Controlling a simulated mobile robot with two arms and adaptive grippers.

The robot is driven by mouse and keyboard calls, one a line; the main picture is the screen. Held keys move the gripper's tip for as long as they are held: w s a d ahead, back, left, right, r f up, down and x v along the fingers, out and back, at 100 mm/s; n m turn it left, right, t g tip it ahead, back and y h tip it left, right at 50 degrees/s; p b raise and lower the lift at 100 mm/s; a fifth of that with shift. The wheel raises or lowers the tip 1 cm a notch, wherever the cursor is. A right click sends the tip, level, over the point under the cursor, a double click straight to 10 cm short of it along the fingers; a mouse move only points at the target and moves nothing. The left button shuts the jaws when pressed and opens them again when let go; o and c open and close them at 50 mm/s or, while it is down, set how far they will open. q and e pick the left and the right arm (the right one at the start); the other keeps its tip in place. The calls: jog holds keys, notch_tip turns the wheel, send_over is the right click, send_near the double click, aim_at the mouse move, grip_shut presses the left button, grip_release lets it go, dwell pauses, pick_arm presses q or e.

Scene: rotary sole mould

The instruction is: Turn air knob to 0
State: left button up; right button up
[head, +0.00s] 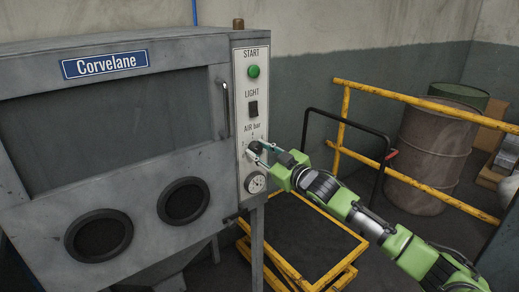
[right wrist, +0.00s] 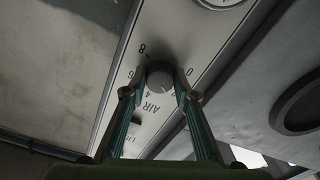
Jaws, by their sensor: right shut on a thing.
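The air knob (head: 254,148) sits on the light control panel (head: 240,100) under the "AIR bar" label. In the right wrist view the round grey knob (right wrist: 160,78) has a scale around it, with 0, 4, 6 and 8 readable, seen upside down. I cannot tell which number the knob points to. My right gripper (head: 262,153) reaches in from the right. Its two fingers (right wrist: 160,88) are shut on the knob, one on each side, and hide part of the scale. My left gripper is not in view.
A green START button (head: 253,71) and a black LIGHT switch (head: 253,108) are above the knob. A round gauge (head: 256,183) is just below it. The grey cabinet (head: 120,185) fills the left. Yellow railings (head: 400,97) and a rusty drum (head: 430,150) stand to the right.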

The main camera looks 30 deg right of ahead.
jog(key=n+p, duration=0.1)
jog(key=n, duration=0.5)
jog(key=shift+n, duration=0.3)
jog(key=n, duration=0.6)
jog(key=shift+n, duration=0.6)
jog(key=o, duration=1.1)
jog(key=shift+s, duration=0.1)
jog(key=shift+s+f, duration=0.15)
jog(key=shift+s, duration=0.35)
jog(key=shift+s+d, duration=0.15)
jog(key=shift+s, duration=1.65)
jog(key=shift+s+d, duration=0.2)
jog(key=shift+s, duration=1.6)
jog(key=shift+s+d, duration=0.15)
jog(key=shift+s, duration=1.65)
